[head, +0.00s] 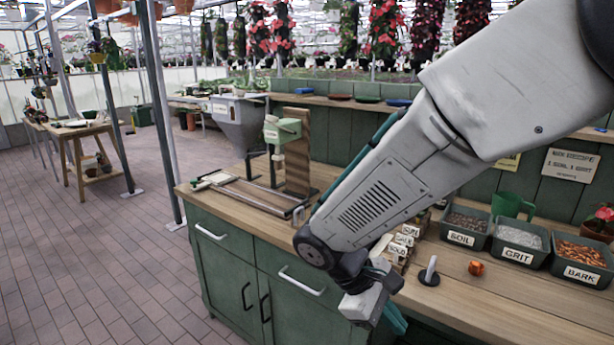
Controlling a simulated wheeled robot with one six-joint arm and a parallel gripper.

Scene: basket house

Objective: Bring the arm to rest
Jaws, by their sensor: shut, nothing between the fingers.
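My arm reaches in from the upper right of the head view and crosses the workbench (246,212) diagonally. My gripper (394,319) is at the low end of the arm, near the front edge of the bench, by the green cabinet fronts. It is shut and holds nothing. Its fingers are seen only in part behind my wrist. The arm hides the middle of the bench.
Bins of soil (465,226), grit (520,241) and bark (581,261) stand at the right. A dark-based peg (429,272) and a small orange object (476,268) are near my wrist. A green press (284,133) stands at the left. The brick floor at the left is clear.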

